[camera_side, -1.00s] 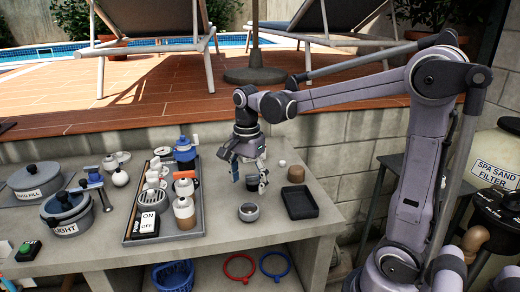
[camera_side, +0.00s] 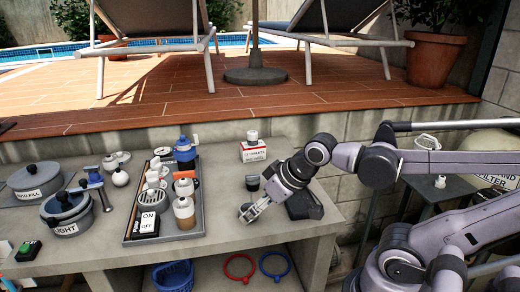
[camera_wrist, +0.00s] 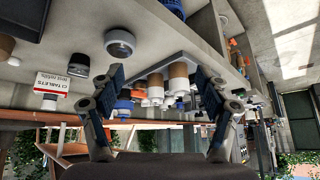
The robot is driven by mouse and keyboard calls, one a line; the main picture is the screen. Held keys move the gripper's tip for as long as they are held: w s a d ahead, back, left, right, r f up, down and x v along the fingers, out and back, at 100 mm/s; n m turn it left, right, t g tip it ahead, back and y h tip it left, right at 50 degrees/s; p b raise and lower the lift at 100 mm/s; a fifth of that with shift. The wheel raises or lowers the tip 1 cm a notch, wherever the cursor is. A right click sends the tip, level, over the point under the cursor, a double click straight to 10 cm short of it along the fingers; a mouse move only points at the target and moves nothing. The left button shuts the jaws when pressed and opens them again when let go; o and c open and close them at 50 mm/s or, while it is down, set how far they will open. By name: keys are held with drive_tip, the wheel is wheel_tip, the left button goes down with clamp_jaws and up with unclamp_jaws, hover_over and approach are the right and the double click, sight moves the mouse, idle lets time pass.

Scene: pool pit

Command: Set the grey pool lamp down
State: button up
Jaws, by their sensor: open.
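The grey pool lamp (camera_wrist: 119,42), a short round body with a pale ring and dark centre, rests on the concrete bench. In the wrist view, which looks upside down, it is just off the left fingertip and not between the fingers. My gripper (camera_wrist: 158,80) is open with nothing between its fingers. In the side view my gripper (camera_side: 248,211) is low over the bench's front, right of the grey tray. It covers most or all of the lamp there.
A grey tray (camera_side: 133,233) of bottles and fittings is to the left. A dark cup (camera_side: 252,184) and a CL tablets box (camera_side: 253,150) stand behind my gripper. A black tray (camera_side: 305,208) is partly hidden by my arm. Bench between grey tray and gripper is clear.

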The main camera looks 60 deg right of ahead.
drive_tip(key=shift+s+a+n, duration=0.1)
drive_tip(key=shift+n, duration=0.2)
drive_tip(key=shift+f, duration=0.1)
